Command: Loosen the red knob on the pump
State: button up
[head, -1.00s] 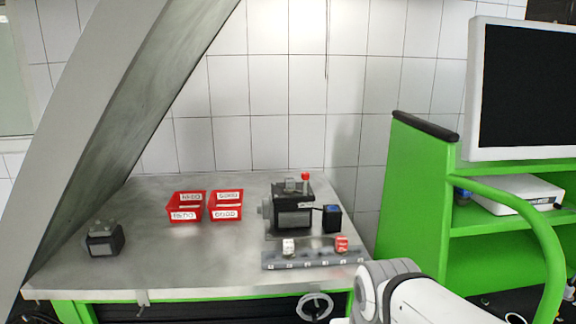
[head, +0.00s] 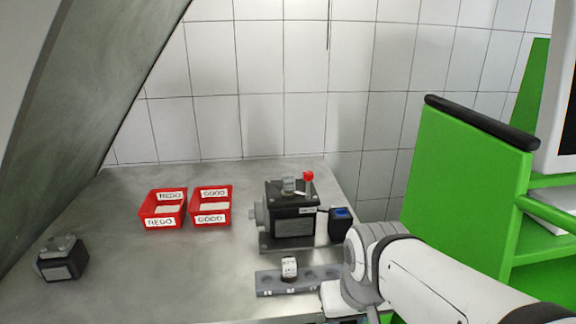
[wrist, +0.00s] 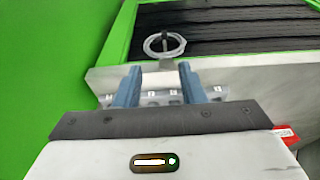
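The pump (head: 292,228) is a dark block on the metal bench, with a light round port on its left side. The red knob (head: 308,176) stands upright on a short stem at the top right of the pump. The fingers do not show clearly there. The pump and knob are not in the wrist view.
A grey slotted rack (head: 268,284) lies before the pump, holding a white-topped piece (head: 289,268). A blue-topped box (head: 340,225) stands right of the pump. Red bins (head: 153,207) (head: 224,206) and a small dark block (head: 62,259) are left. A green cabinet (head: 455,190) is right.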

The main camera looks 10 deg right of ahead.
jog(key=shift+o, duration=0.7)
jog(key=shift+w, duration=0.1)
jog(key=shift+o, duration=0.6)
jog(key=w+r+m+p, duration=0.2)
jog(key=w+r, duration=0.3)
jog(key=w, duration=0.3)
jog(key=w+r+m+h+p, duration=0.1)
jog(key=w+r+p, duration=0.1)
jog(key=w+r, duration=0.4)
jog(key=w, duration=0.2)
jog(key=shift+w+a+r+m+p, duration=0.25)
jog(key=shift+w+m+p, duration=0.05)
jog(key=shift+m+p, duration=0.1)
jog(key=m+h+p, duration=0.2)
jog(key=m+p, duration=0.2)
jog(key=m, duration=0.1)
send_near(308, 172)
jog(key=f, duration=0.1)
jog(key=shift+t, duration=0.4)
jog(key=x, duration=0.2)
jog(key=p+x, duration=0.1)
jog(key=x, duration=0.4)
jog(key=shift+s+d+f+p, duration=0.15)
jog(key=shift+d+f+p, duration=0.1)
jog(key=shift+f+p, duration=0.15)
jog(key=shift+c, duration=0.6)
jog(key=c, duration=0.9)
jog(key=shift+o, duration=0.2)
